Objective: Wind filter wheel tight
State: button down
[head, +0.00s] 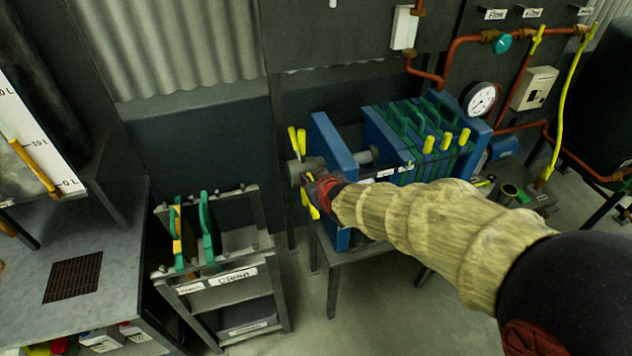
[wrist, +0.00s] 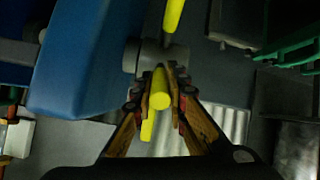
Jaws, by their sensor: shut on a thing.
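The filter wheel (head: 301,142) is a grey hub with yellow spokes on the left end of the blue filter press. In the wrist view, its grey hub (wrist: 150,59) sits beside the blue end plate (wrist: 88,65). My gripper (head: 312,186) is at the wheel's lower side. In the wrist view, my gripper (wrist: 160,90) is shut around a yellow spoke (wrist: 160,92), with one finger on each side. Another yellow spoke (wrist: 173,14) points away at the top. My gripper and arm hide part of the wheel in the head view.
The press holds green-handled plates (head: 420,120) at its right. A rack (head: 225,280) labelled "Clean" holds green-handled plates left of the press. A pressure gauge (head: 480,98), copper pipes and a yellow hose (head: 566,100) are at the right. A grey bench (head: 60,240) stands at the left.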

jog(key=shift+s+f, duration=0.25)
jog(key=shift+f, duration=0.35)
jog(key=c, duration=2.1)
grip_release()
jog(key=o, duration=0.3)
jog(key=shift+w+r, duration=0.1)
jog(key=shift+r, duration=0.25)
jog(key=shift+o, duration=0.2)
jog(key=shift+r, duration=0.1)
jog(key=v, duration=1.1)
jog(key=shift+s+d, duration=0.2)
jog(key=shift+s, duration=0.3)
